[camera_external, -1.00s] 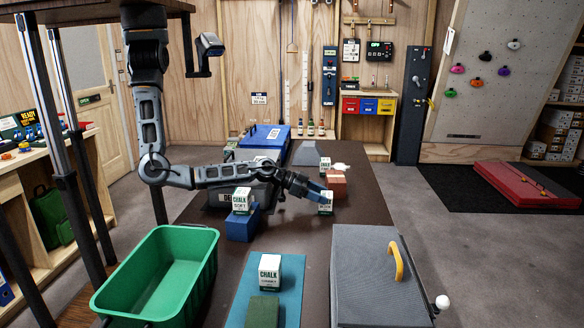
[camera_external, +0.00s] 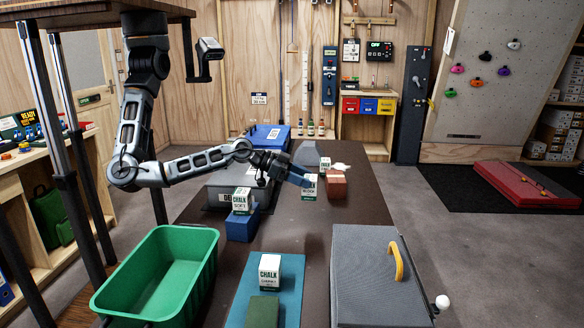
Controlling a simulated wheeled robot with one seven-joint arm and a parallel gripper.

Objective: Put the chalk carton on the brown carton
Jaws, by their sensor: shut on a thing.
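My gripper (camera_external: 304,180) is shut on a white and green chalk carton (camera_external: 309,190), held upright just left of the brown carton. Whether its base is clear of the table cannot be told. The brown carton (camera_external: 338,187) is a low reddish-brown block on the dark table, with nothing seen on its top. Other similar chalk cartons show: one stands on a blue block (camera_external: 243,201), one on the teal mat (camera_external: 269,270), and one farther back (camera_external: 325,163).
A green tub (camera_external: 160,275) stands at the front left and a grey case with a yellow handle (camera_external: 365,280) at the front right. A grey bin (camera_external: 222,196) is behind the blue block (camera_external: 240,227). A small white thing (camera_external: 342,167) lies behind the brown carton. The table's middle is clear.

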